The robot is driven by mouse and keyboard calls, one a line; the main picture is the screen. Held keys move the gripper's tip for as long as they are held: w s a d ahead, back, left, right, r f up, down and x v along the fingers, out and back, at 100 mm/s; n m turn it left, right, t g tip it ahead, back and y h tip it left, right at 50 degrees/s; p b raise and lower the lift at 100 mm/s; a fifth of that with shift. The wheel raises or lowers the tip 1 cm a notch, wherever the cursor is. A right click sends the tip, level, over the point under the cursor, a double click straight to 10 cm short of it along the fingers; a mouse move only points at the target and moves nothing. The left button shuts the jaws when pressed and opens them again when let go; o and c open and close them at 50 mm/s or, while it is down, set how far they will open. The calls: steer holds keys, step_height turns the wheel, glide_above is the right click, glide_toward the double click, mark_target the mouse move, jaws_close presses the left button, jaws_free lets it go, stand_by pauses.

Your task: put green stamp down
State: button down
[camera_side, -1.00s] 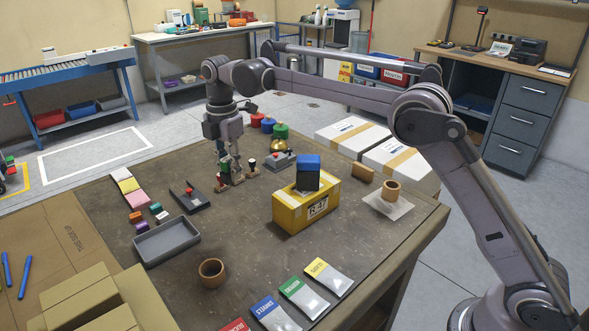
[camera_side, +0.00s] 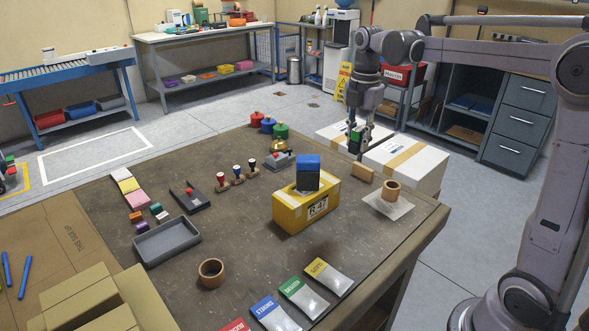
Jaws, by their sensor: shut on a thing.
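My gripper (camera_side: 356,147) is at the far right edge of the table, pointing down in the side view. I cannot tell whether the stamp is touching anything.
A yellow box (camera_side: 290,214) with a blue-topped item (camera_side: 308,165) stands mid-table. A wooden ring (camera_side: 391,188) sits on a pale sheet to the right. White cartons (camera_side: 410,158) lie beyond the table edge.

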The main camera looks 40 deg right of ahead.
steer(key=s+d+f, duration=0.2)
steer(key=s+d, duration=0.1)
steer(key=s, duration=0.6)
steer(key=s+d+f, duration=0.2)
steer(key=s+d, duration=0.1)
steer(key=s, duration=0.6)
glide_above(369, 249)
steer(key=shift+m, duration=0.4)
step_height(369, 249, down, 18)
steer(key=shift+a+r, duration=0.1)
steer(key=shift+r, duration=0.05)
steer(key=shift+f, duration=2)
steer(key=shift+f, duration=0.1)
steer(key=c, duration=1.6)
jaws_free()
steer(key=shift+f, duration=0.1)
steer(key=o, duration=0.5)
steer(key=shift+c, duration=0.2)
